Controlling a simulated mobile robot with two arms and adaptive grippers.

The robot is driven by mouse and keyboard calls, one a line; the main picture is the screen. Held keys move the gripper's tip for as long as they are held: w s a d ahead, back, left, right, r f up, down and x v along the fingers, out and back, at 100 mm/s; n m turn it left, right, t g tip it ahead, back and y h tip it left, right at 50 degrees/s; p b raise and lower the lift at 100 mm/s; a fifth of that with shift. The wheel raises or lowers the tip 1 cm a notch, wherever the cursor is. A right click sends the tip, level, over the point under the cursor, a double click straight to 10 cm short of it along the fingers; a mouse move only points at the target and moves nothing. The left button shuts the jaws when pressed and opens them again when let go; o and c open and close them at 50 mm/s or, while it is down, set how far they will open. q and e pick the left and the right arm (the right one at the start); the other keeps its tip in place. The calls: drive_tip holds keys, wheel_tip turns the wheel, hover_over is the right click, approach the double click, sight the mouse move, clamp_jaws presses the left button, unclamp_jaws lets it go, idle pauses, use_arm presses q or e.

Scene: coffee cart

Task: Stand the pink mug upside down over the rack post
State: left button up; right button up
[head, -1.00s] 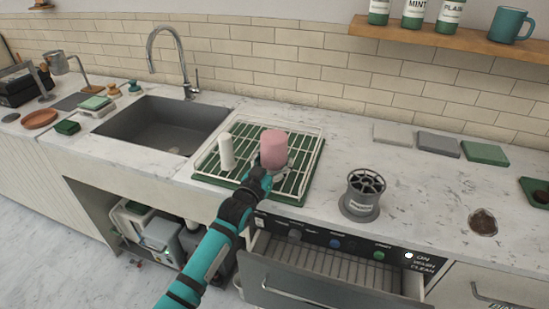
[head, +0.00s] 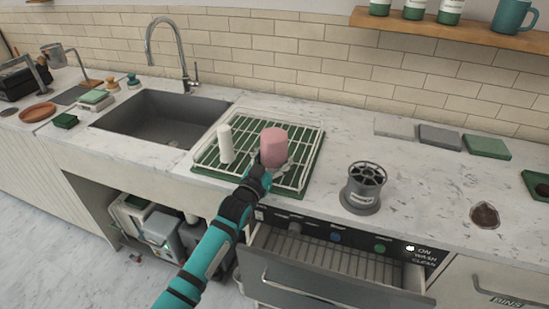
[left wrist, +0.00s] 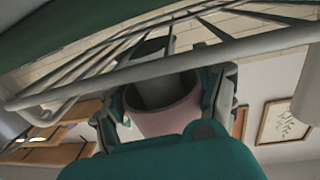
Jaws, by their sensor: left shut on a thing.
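The pink mug (head: 273,147) is upside down over the right part of the white wire rack (head: 204,167). My left gripper (head: 259,172) is shut on it from the front. The left wrist view, from low down, shows the mug's pink rim and open mouth (left wrist: 165,118) between the fingers (left wrist: 165,95), behind a rack bar (left wrist: 190,55). Its inside is grey and shadowed; I cannot tell whether a post is in it. A white upright post (head: 225,144) stands clear on the rack's left, apart from the mug. My right gripper is out of view.
A green mat (head: 290,195) lies under the rack. The sink (head: 160,125) and tap (head: 170,55) are to the left. A grey round holder (head: 362,190) stands to the right. An open drawer (head: 330,280) juts out below the counter front.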

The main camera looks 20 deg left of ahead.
use_arm(q)
drive_tip(key=o, duration=1.5)
drive_tip(key=shift+f, duration=0.15)
drive_tip(key=shift+s, duration=0.1)
